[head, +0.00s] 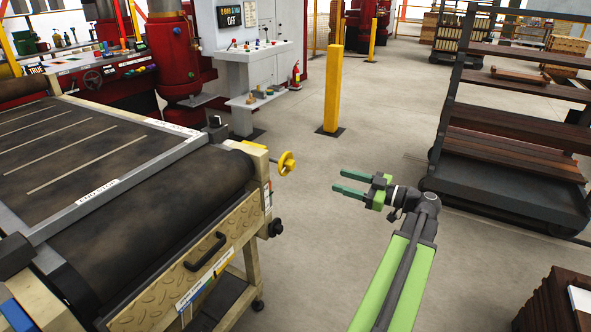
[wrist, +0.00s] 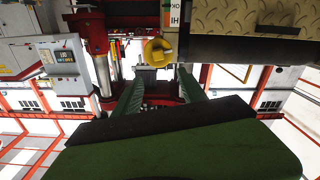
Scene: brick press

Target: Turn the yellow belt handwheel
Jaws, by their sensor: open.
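The yellow belt handwheel (head: 286,163) sticks out from the right side of the belt conveyor's end frame (head: 258,160) in the head view. In the wrist view the handwheel (wrist: 158,51) shows ahead, just above the space between my fingertips. My gripper (head: 350,183) is green, open and empty. It is to the right of the handwheel, with clear air between them, and its fingers point left toward the conveyor. In the wrist view the two fingers of my gripper (wrist: 162,88) stand apart.
A black knob (head: 276,228) sits below the handwheel on the same frame. A black handle (head: 205,252) is on the front panel. A yellow post (head: 332,88) stands behind. A rack of dark boards (head: 510,150) is at right. The floor between conveyor and rack is free.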

